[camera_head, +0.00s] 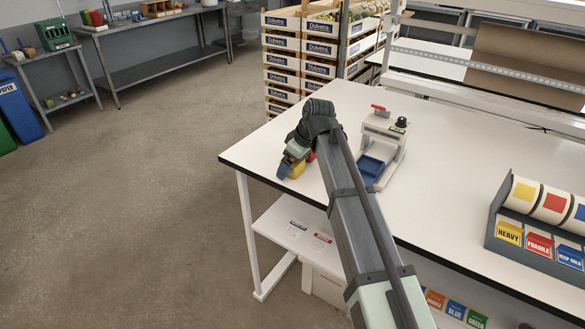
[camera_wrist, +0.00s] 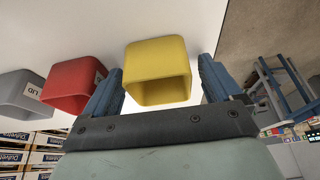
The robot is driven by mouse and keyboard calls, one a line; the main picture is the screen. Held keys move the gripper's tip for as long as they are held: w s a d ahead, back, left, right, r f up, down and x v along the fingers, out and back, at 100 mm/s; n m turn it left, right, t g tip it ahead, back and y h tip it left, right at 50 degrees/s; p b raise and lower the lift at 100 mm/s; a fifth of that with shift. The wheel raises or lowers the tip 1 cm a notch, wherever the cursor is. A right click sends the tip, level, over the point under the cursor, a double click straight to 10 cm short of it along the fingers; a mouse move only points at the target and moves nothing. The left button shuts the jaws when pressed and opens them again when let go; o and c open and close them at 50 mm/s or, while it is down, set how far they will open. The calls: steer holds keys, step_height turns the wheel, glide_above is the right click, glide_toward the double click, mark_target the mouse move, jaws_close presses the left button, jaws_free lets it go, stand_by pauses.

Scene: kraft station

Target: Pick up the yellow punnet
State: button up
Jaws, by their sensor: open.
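The yellow punnet (camera_wrist: 158,62) stands on the white table in the wrist view, its open side facing the camera. My gripper (camera_wrist: 160,80) is open, with one blue finger on each side of the yellow punnet. The left finger looks close to it; I cannot tell if either finger touches it. In the head view the yellow punnet (camera_head: 297,170) shows only partly beside my gripper (camera_head: 285,168), near the table's left edge. My arm hides much of that area.
A red punnet (camera_wrist: 72,86) stands close to the left of the yellow one, and a grey punnet (camera_wrist: 20,92) is farther left. A white press-like device with a blue tray (camera_head: 369,170) stands right of my arm. The table edge (camera_head: 270,185) is close by.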

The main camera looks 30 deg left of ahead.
steer(key=shift+c, duration=0.3)
steer(key=c, duration=1)
step_height(320, 180, up, 9)
steer(key=w+d, duration=0.3)
steer(key=d, duration=0.3)
steer(key=w+d, duration=0.4)
steer(key=d, duration=0.3)
steer(key=w+d+r, duration=0.1)
steer(key=w+d, duration=0.2)
steer(key=d, duration=0.3)
steer(key=shift+w+d+r, duration=0.1)
steer(key=shift+w+d, duration=0.1)
steer(key=shift+w, duration=0.1)
